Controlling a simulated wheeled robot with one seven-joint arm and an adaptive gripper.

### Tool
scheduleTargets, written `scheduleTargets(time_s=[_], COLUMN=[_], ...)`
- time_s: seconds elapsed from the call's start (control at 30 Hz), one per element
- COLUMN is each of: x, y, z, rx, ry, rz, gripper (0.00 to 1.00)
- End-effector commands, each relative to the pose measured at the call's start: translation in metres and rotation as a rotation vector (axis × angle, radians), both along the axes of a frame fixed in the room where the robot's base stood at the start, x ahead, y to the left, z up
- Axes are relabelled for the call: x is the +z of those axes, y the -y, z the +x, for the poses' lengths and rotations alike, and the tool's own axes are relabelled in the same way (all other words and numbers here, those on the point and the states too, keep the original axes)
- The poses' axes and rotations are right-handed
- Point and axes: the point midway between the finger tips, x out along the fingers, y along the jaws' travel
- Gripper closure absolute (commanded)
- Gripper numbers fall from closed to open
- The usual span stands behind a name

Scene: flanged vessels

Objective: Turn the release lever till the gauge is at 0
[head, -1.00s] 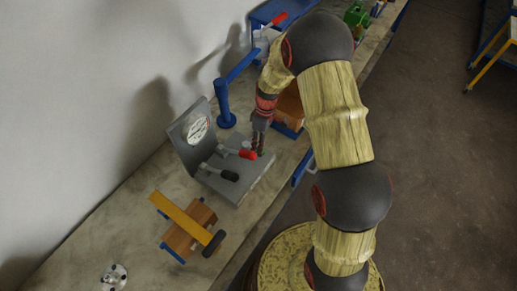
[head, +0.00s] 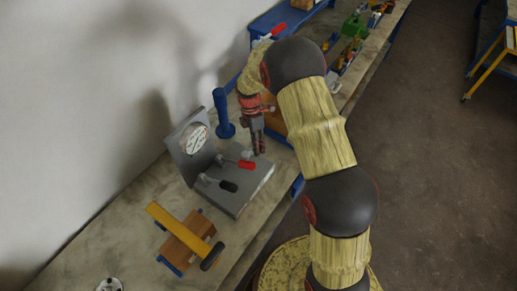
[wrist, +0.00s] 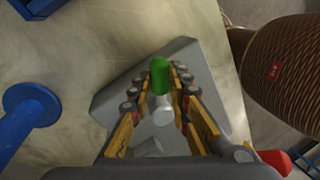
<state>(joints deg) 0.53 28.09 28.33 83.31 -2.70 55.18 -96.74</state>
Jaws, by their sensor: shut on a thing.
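The gauge (head: 195,139) is a white dial on an upright grey plate; its needle is too small to read. A grey base (head: 242,193) in front carries a red-handled lever (head: 246,164) and a black-handled lever (head: 228,186). In the wrist view a green-handled lever (wrist: 160,76) stands between the fingers of my gripper (wrist: 161,84), which is shut on it. In the head view my gripper (head: 259,148) is at the far end of the base and hides the green handle.
A blue post (head: 222,113) stands close behind the gauge plate. A wooden block device with a yellow bar (head: 177,224) stands nearer on the bench. A small flanged disc (head: 110,285) lies at the near edge of view. More devices stand farther along the bench.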

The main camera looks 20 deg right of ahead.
Motion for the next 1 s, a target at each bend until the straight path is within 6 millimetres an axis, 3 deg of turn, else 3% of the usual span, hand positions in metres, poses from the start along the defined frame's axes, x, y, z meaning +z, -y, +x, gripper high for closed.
scheduleTargets(time_s=[0.4,1.0], x=[0.001,0.001], y=[-0.004,-0.005], z=[0.013,0.016], rx=[0.208,0.245], ry=[0.004,0.006], rz=[0.0,-0.001], gripper=[1.0,1.0])
